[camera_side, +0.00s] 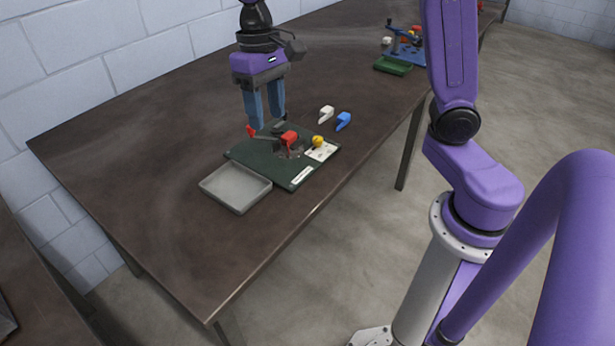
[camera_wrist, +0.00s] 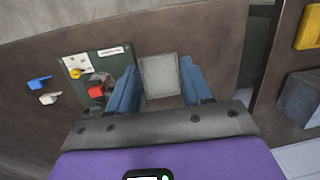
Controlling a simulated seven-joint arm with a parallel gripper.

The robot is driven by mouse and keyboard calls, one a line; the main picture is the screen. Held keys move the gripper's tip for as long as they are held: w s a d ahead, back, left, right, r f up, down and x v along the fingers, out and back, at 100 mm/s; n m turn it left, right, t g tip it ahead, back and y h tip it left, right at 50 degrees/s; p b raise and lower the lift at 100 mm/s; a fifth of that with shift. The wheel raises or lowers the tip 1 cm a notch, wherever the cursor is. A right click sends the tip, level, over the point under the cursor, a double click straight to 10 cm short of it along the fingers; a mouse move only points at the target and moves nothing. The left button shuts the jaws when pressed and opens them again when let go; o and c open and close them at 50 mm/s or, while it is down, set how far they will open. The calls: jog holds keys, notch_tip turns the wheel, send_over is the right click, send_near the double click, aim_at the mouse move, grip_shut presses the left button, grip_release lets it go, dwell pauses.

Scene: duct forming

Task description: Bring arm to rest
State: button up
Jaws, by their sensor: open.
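My gripper (camera_side: 264,106) points down above the back edge of the dark green board (camera_side: 290,182) on the brown table. Its two blue fingers are apart with nothing between them. In the wrist view my gripper (camera_wrist: 160,88) also shows open, with the grey tray (camera_wrist: 160,72) visible beyond the gap. The fingers hide part of the board's back edge.
The grey tray (camera_side: 235,188) stands at the board's left front. A white piece (camera_side: 326,113) and a blue piece (camera_side: 344,120) lie behind the board to the right. A green tray (camera_side: 393,66) and a blue fixture (camera_side: 405,50) stand at the far end. The table's left side is clear.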

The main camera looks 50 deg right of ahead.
jog(key=s+d+f+n, duration=0.2)
jog(key=s+n, duration=0.4)
jog(key=s, duration=0.5)
jog(key=s+d+f+n+t, duration=0.1)
jog(key=s+d+f+n, duration=0.2)
jog(key=s+n, duration=0.3)
jog(key=s+d, duration=0.1)
jog(key=s, duration=0.4)
jog(key=shift+s+f+h, duration=0.15)
jog(key=shift+f+h, duration=0.1)
jog(key=shift+h, duration=0.05)
